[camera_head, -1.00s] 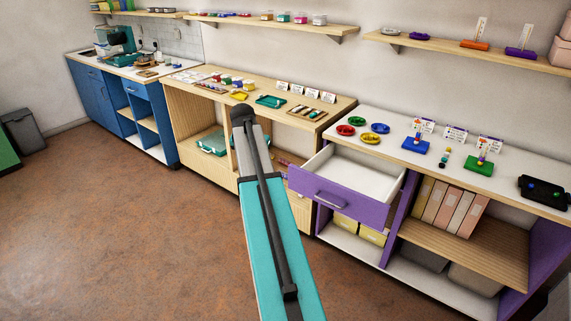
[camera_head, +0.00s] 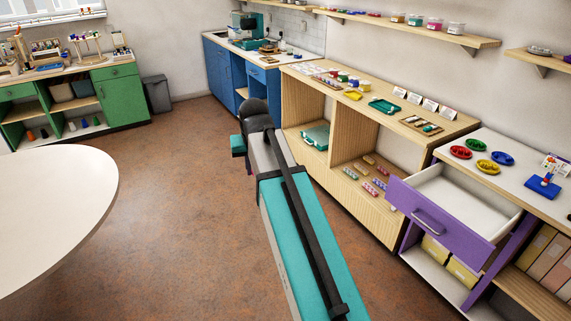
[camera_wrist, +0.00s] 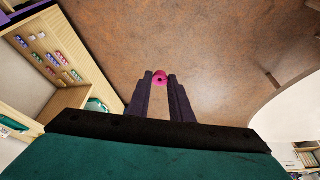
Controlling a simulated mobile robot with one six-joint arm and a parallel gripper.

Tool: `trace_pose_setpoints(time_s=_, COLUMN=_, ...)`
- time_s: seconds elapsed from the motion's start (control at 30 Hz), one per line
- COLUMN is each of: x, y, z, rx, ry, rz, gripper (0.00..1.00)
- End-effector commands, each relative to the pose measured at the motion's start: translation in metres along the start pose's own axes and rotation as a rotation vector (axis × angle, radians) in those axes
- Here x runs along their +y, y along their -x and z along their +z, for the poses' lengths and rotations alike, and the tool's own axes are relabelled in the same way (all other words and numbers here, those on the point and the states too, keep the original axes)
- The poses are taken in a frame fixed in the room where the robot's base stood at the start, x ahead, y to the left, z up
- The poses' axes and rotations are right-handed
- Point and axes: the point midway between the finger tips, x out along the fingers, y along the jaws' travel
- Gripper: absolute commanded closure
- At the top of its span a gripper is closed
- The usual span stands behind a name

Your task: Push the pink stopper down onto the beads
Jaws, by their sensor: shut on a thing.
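The pink stopper (camera_wrist: 160,76) is between the tips of my gripper (camera_wrist: 160,80) in the wrist view, with bare floor beyond it. My gripper is shut on it. A blue bead board (camera_head: 543,187) stands on the white counter at the right, far from my gripper. Small coloured beads on its upright are too small to tell apart.
A purple drawer (camera_head: 432,215) stands pulled out below the white counter (camera_head: 475,143). Red, green, yellow and blue dishes lie on that counter. A round white table (camera_head: 50,210) is at the left. Open brown floor (camera_head: 170,160) lies between.

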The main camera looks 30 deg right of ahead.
Motion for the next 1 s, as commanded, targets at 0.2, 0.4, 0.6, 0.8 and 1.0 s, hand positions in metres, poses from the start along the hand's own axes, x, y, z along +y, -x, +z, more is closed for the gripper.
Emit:
trace_pose_setpoints(time_s=0.2, x=-0.068, y=0.020, z=0.023, rx=0.010, ry=0.162, rz=-0.063, gripper=1.00)
trace_pose_setpoints(time_s=0.4, x=-0.098, y=0.029, z=0.035, rx=0.014, ry=0.238, rz=-0.091, gripper=1.00)
trace_pose_setpoints(time_s=0.6, x=-0.103, y=0.031, z=0.036, rx=0.015, ry=0.252, rz=-0.096, gripper=1.00)
trace_pose_setpoints(time_s=0.8, x=-0.102, y=0.031, z=0.036, rx=0.015, ry=0.251, rz=-0.096, gripper=1.00)
trace_pose_setpoints(time_s=1.0, x=-0.102, y=0.031, z=0.036, rx=0.016, ry=0.250, rz=-0.096, gripper=1.00)
